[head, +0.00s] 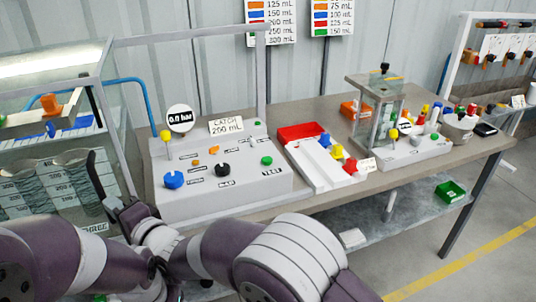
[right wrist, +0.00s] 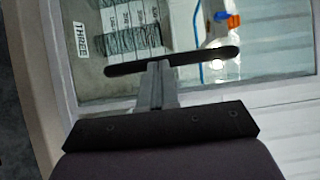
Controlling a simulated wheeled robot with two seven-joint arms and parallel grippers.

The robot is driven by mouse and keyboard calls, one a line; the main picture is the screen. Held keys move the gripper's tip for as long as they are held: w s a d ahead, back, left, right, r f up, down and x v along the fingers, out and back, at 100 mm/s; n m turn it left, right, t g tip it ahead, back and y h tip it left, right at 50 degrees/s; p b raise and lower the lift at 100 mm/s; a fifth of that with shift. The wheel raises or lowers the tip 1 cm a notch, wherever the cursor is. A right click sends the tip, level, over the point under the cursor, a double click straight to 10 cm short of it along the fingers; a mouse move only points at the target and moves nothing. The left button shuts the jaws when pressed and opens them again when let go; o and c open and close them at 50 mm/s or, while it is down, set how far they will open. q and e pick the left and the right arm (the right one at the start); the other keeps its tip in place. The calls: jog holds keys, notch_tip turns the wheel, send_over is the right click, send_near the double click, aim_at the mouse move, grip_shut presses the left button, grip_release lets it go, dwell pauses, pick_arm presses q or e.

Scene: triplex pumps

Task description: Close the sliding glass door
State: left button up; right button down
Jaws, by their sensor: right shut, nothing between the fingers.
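The glass front of a cabinet (head: 55,120) is at the left of the head view; it fills the upper part of the right wrist view. A long dark handle bar stands in front of the glass, upright and tilted in the head view (head: 96,178) and crosswise in the right wrist view (right wrist: 205,62). My right gripper (head: 112,203) is at the lower end of the bar. In the right wrist view its grey fingers (right wrist: 158,72) are together, empty, and reach the bar; I cannot tell if they touch it. How far the door stands open is unclear. My left gripper is out of view.
Behind the glass are stacked coils (head: 75,180) and an orange valve (head: 50,103). A grey control panel (head: 225,188) with coloured knobs sits on the bench just right of the cabinet. A red tray (head: 300,131) and a pump rig (head: 380,110) stand farther right.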

jog(key=shift+w+d+r, duration=0.1)
jog(key=shift+w+r, duration=0.05)
jog(key=shift+r, duration=0.05)
jog(key=d+r, duration=1.1)
jog(key=s+d+f+n+g+h+p, duration=0.35)
jog(key=d+f+n+h, duration=0.6)
jog(key=d+f, duration=0.65)
jog(key=s+d+m+g+h+p, duration=0.1)
jog(key=s+d+g+h+p, duration=0.1)
jog(key=s+d, duration=0.4)
jog(key=s+d+f+g+h+p, duration=0.1)
jog(key=s+d, duration=0.5)
jog(key=d, duration=0.8)
jog(key=shift+f+m+g+h+p, duration=0.35)
jog(key=shift+g+h+p, duration=0.65)
jog(key=shift+g, duration=0.55)
